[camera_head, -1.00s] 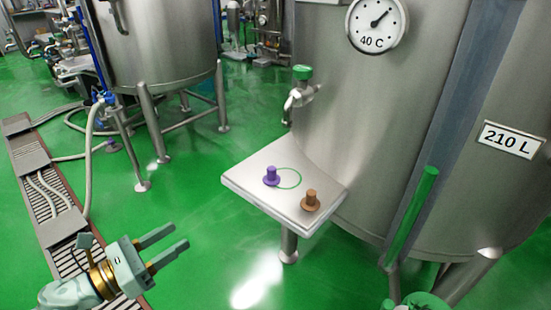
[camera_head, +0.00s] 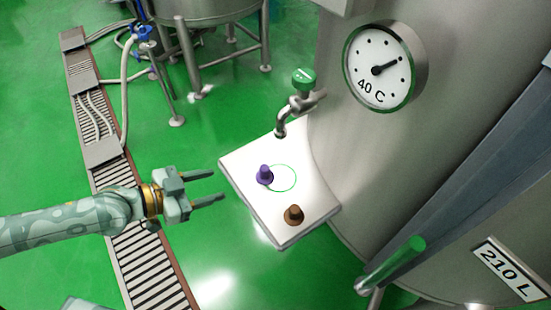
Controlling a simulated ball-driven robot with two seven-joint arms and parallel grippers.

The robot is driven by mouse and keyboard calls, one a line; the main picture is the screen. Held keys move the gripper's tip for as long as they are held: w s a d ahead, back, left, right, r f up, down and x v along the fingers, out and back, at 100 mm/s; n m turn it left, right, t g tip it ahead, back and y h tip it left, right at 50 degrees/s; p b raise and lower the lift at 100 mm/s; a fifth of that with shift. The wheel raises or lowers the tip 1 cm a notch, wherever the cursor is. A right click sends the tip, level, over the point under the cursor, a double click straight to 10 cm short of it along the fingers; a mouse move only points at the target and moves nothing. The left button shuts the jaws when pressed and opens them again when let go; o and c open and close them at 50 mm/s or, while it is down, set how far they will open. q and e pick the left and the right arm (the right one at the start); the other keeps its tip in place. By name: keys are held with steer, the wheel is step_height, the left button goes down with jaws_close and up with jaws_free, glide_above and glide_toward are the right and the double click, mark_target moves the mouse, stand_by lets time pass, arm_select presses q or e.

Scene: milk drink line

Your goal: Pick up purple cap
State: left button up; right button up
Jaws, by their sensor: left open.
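The purple cap (camera_head: 265,175) stands on the small metal shelf (camera_head: 262,218) fixed to the big tank, at the left edge of a green circle drawn on the shelf. My left gripper (camera_head: 219,186) comes in from the left. It is open and empty, its two fingers pointing right toward the shelf. Its tips are to the left of the purple cap, apart from it. My right gripper is not in view.
A brown cap (camera_head: 294,214) stands on the shelf near its front. A tap with a green top (camera_head: 304,79) hangs above the shelf's back. The big tank with a dial (camera_head: 384,67) rises at the right. Open green floor lies left of the shelf.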

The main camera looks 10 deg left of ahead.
mark_target(260, 173)
arm_select(q)
steer(key=shift+n, duration=0.9)
steer(key=x, duration=1.1)
steer(key=shift+s+f+p, duration=0.1)
steer(key=shift+p, duration=0.25)
steer(key=x, duration=0.5)
steer(key=shift+w+b, duration=0.25)
steer(key=shift+b, duration=0.1)
jaws_close()
